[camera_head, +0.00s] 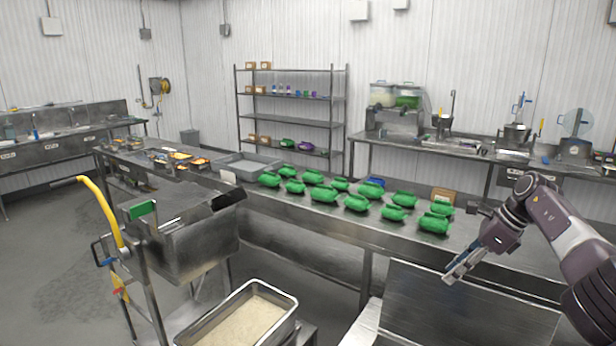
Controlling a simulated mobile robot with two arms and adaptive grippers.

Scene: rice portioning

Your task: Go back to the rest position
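My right arm comes in from the right edge, and my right gripper (450,275) hangs in the air in front of the long steel table (330,222). Its two light fingers point down and left, look slightly apart, and nothing shows between them. My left gripper and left arm are not in view. Several green bowl-like containers (324,194) stand on the long table, left of and beyond the gripper. A steel tub of rice (250,316) stands at the bottom, well left of the gripper.
A steel bin (190,245) and a yellow hose (100,205) stand at the left. A bare steel surface (460,310) lies below the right gripper. A wire shelf (290,97) and a back counter with machines (395,112) line the wall. Open floor shows at left (50,260).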

